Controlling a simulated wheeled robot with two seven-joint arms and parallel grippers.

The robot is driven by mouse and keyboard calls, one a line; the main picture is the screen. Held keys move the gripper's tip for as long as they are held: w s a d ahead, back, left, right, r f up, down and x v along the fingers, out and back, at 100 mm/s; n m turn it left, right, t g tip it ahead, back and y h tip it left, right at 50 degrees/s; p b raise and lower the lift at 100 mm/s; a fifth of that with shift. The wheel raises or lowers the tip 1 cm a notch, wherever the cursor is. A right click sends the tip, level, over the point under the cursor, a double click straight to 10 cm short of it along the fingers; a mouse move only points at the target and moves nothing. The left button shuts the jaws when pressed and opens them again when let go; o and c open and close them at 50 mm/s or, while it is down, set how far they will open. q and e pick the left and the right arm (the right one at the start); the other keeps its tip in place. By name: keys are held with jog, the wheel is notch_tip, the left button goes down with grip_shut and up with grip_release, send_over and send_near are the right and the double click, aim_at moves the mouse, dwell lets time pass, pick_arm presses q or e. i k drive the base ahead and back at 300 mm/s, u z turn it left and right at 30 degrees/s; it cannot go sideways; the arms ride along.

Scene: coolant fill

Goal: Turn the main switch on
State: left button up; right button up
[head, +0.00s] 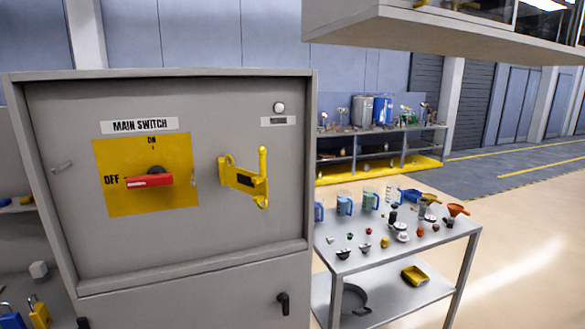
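The main switch is a red handle (150,180) on a yellow plate (120,202) on the front of a grey cabinet (240,120). The handle lies horizontal, with its red end toward the OFF mark at the left; the ON mark is above it. A label (139,125) above the plate reads MAIN SWITCH. A yellow bracket (245,180) is fixed to the door right of the plate. Neither of my grippers is in view.
A metal table (458,232) with jugs, funnels and small parts stands right of the cabinet. A shelf (440,30) overhangs at the top right. Padlocks (39,312) show at the lower left. Open floor (530,240) lies at the right.

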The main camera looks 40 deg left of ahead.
aim_at(156, 176)
jog(key=i, duration=2.1)
jog(key=u, duration=3.75)
jog(key=i, duration=0.55)
jog(key=z, duration=0.05)
